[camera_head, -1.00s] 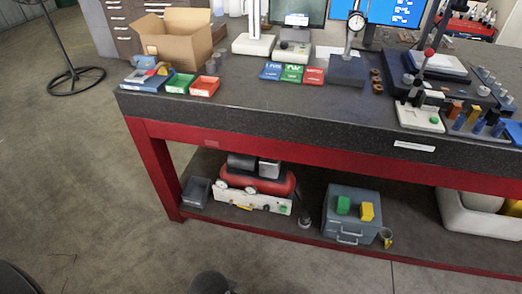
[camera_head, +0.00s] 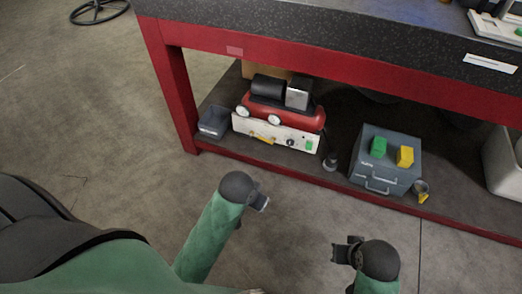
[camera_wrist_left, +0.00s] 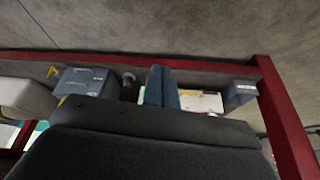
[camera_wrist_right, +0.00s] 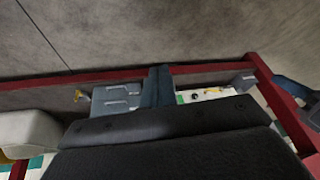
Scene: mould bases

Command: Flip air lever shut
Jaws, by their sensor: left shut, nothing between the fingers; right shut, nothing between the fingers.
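A yellow lever (camera_head: 263,138) lies roughly level on the front of a white panel (camera_head: 243,127), below a red air compressor (camera_head: 290,116) on the lower shelf. The panel also carries a green button (camera_head: 309,145). My left gripper (camera_head: 262,203) is shut and empty, out over the floor in front of the shelf, apart from the panel. My right gripper (camera_head: 338,255) is shut and empty, farther right and nearer me. The left wrist view shows the shut fingers (camera_wrist_left: 162,87) hiding part of the panel (camera_wrist_left: 205,102). The right wrist view shows the lever (camera_wrist_right: 212,90) beside the fingers (camera_wrist_right: 157,87).
A grey bin (camera_head: 214,122) stands left of the panel. A grey toolbox (camera_head: 388,172) with green and yellow blocks stands right. The red table leg (camera_head: 172,90) and shelf edge (camera_head: 260,165) frame the space. The floor in front is clear.

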